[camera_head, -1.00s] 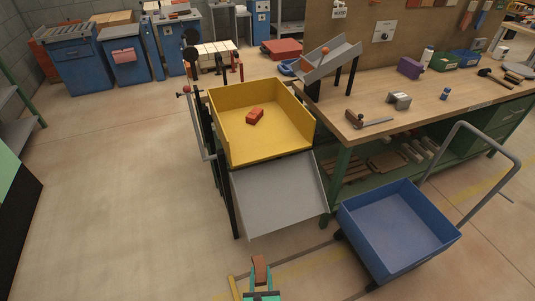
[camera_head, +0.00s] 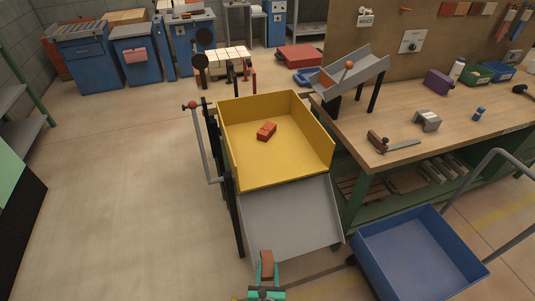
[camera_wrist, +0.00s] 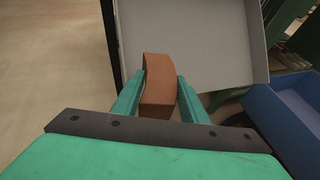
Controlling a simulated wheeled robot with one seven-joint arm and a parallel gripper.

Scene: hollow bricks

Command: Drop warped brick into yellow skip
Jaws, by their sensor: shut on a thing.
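My gripper (camera_head: 266,273) is shut on a brown warped brick (camera_head: 266,258), at the bottom of the head view. In the wrist view the brick (camera_wrist: 157,85) stands between the two teal fingers (camera_wrist: 160,100), and its sides look slightly curved. The yellow skip (camera_head: 240,160) is ahead, with a grey sloping chute (camera_head: 290,215) at its near side. A red brick (camera_head: 266,131) lies inside the skip. The held brick appears in front of the chute's lower edge, and the chute (camera_wrist: 195,40) fills the upper middle of the wrist view.
A blue cart (camera_head: 410,255) stands to the right of the chute. A workbench (camera_head: 400,125) with tools and a grey ramp (camera_head: 350,72) is at the right. A lever (camera_head: 200,140) stands at the skip's left. The floor at the left is clear.

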